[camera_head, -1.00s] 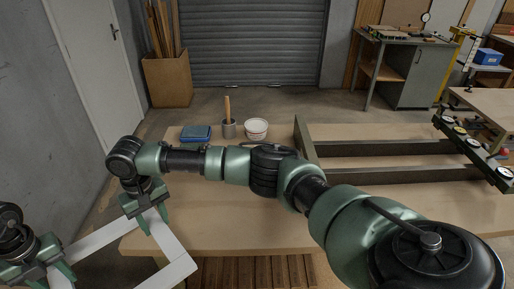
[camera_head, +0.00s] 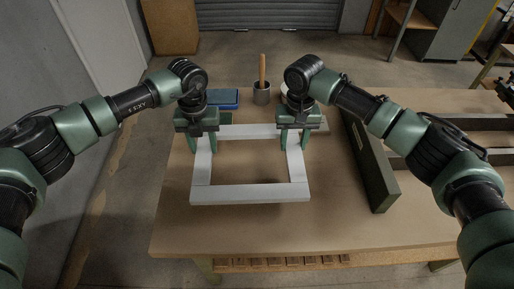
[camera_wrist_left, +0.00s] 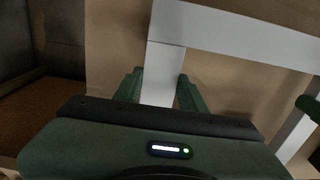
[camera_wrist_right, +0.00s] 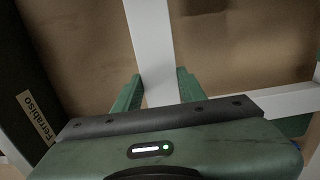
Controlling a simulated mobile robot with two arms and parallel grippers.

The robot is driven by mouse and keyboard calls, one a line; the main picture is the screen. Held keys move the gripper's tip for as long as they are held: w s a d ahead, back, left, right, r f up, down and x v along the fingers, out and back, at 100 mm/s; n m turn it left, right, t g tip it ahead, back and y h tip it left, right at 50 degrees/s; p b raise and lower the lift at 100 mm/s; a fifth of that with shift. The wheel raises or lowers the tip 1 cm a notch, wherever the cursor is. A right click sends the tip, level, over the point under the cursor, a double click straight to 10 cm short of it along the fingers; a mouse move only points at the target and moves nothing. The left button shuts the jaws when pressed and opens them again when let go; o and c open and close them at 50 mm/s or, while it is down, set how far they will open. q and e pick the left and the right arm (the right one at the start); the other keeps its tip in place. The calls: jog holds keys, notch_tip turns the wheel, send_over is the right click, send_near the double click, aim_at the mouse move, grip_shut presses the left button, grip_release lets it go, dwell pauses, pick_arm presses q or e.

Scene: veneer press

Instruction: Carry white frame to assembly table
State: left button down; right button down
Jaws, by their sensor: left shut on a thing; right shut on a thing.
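The white frame (camera_head: 250,193) is a flat rectangle over the near left part of the wooden assembly table (camera_head: 300,228) in the head view. My left gripper (camera_head: 203,147) is shut on its left bar, and my right gripper (camera_head: 293,147) is shut on its right bar. In the left wrist view the fingers (camera_wrist_left: 161,92) straddle a white bar (camera_wrist_left: 163,65). In the right wrist view the fingers (camera_wrist_right: 160,95) straddle the other side bar (camera_wrist_right: 150,40). I cannot tell whether the frame touches the tabletop or hangs just above it.
A dark green beam (camera_head: 370,165) of a clamp fixture lies right of the frame. A white tub is partly hidden behind my right gripper. The table's near strip is clear.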

pick_arm(q)
jog(key=shift+w+d+r, duration=0.1)
jog(key=shift+w+d, duration=0.1)
pick_arm(e)
jog(key=shift+d+r, duration=0.1)
jog(key=shift+d, duration=0.15)
pick_arm(q)
jog(key=shift+d+r, duration=0.1)
pick_arm(e)
jog(key=shift+d+r, duration=0.1)
pick_arm(q)
jog(key=shift+s, duration=0.15)
pick_arm(e)
jog(key=shift+s, duration=0.15)
